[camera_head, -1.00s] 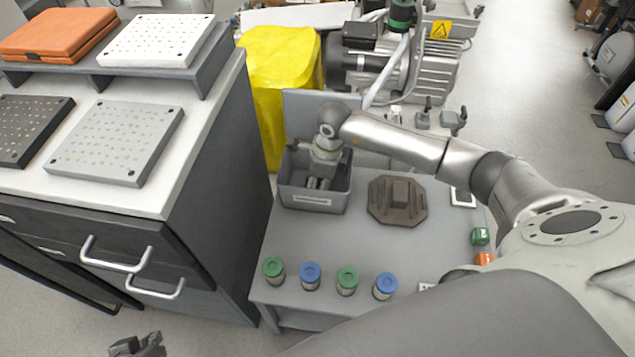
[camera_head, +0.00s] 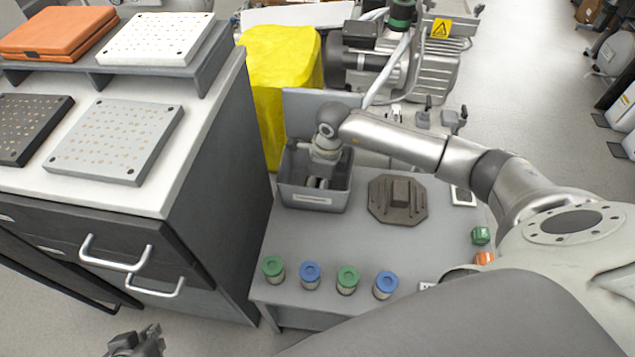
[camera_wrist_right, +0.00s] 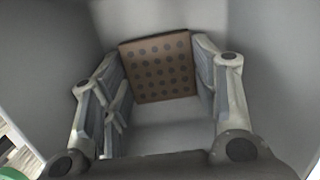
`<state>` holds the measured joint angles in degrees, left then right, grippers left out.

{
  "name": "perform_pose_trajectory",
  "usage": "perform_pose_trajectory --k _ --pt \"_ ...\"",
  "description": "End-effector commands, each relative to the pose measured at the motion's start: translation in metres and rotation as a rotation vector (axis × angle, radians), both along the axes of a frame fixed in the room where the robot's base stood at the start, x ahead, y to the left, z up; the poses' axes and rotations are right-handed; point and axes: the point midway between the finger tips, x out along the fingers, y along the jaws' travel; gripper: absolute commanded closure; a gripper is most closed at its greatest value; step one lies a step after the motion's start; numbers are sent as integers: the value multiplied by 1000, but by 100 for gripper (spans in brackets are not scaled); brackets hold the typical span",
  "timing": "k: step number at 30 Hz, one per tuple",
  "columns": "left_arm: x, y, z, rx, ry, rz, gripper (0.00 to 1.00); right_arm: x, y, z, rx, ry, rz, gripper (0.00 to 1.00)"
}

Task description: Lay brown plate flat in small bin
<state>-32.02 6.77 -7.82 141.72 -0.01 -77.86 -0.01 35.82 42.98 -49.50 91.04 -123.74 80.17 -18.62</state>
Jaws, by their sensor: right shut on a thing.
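The small bin (camera_head: 312,199) is a grey open box at the back left of the grey table. My right gripper (camera_head: 318,182) reaches down inside it from above. In the right wrist view, the brown plate (camera_wrist_right: 157,67), square with rows of dark dots, sits between the fingertips of my right gripper (camera_wrist_right: 160,85), which is shut on it. Its dotted face is turned towards the camera. I cannot tell whether it touches the bin floor. The bin walls hide the plate in the head view. My left gripper (camera_head: 137,343) is at the lower left, away from the table, its jaw opening unclear.
A brown octagonal block (camera_head: 397,200) stands right of the bin. Several green- and blue-capped jars (camera_head: 310,276) line the table's front. A cabinet (camera_head: 215,190) with plates on top stands left. A yellow-covered object (camera_head: 280,75) and a compressor (camera_head: 400,75) are behind.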

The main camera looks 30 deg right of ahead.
Motion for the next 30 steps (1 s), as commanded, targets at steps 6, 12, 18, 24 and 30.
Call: perform_pose_trajectory --k 6,12,18,24,30 --pt "0 0 0 0 -1 0 100 0 0 0 0 -1 -1 73" --pt "1 0 0 -1 -3 0 100 0 0 0 -1 -1 -1 73" --pt "4 -1 1 -3 -19 -1 100 0 0 -1 -1 -1 -1 73" --pt "7 -2 3 -7 -36 -2 100 0 0 -2 0 -1 -1 73" --pt "11 -4 4 -13 -57 -5 100 0 0 -3 0 -1 -1 73"
